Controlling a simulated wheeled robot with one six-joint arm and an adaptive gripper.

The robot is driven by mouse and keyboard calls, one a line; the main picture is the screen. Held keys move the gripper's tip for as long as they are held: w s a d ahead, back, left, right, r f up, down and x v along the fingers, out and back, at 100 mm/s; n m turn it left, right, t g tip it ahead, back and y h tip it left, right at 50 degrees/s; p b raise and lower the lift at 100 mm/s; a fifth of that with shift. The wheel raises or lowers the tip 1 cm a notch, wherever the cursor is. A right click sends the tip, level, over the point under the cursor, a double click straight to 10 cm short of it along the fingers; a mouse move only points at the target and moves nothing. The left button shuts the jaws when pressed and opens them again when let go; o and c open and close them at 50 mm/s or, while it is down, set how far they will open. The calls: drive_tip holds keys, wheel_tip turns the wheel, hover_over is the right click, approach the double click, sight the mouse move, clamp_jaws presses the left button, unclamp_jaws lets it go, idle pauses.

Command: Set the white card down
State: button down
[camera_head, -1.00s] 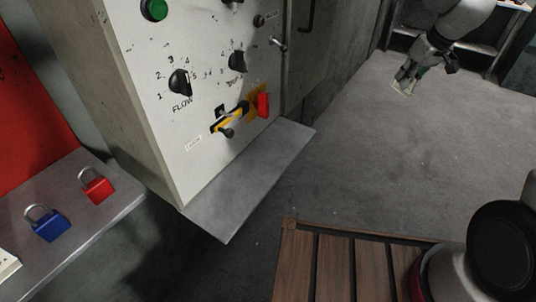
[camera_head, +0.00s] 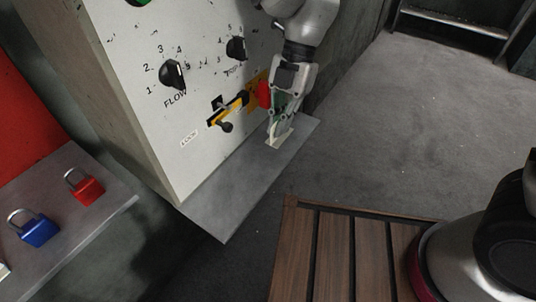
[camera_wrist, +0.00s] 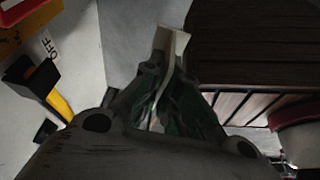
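The white card (camera_head: 281,139) is small and pale, at the tips of my gripper (camera_head: 279,127). In the head view it is over the right part of the grey metal shelf (camera_head: 222,212) below the control panel. I cannot tell whether the card touches the shelf. In the wrist view the card (camera_wrist: 171,42) sticks out beyond the fingertips of my gripper (camera_wrist: 163,72), which are closed around it. Part of the card is hidden between the fingers.
The control panel (camera_head: 190,125) with knobs and a yellow-black lever switch (camera_head: 228,108) stands close left of my gripper. A red padlock (camera_head: 86,189) and a blue padlock (camera_head: 38,231) lie on a side ledge. Most of the metal shelf is bare. Slatted wooden boards (camera_head: 335,255) are at the front.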

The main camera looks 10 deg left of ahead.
wheel_tip(320, 180, down, 9)
drive_tip(key=shift+r, duration=0.15)
idle(0.4)
drive_tip(key=c, duration=1.6)
unclamp_jaws()
drive_tip(key=shift+c, duration=0.2)
drive_tip(key=v, duration=1.2)
drive_tip(key=shift+d, duration=0.1)
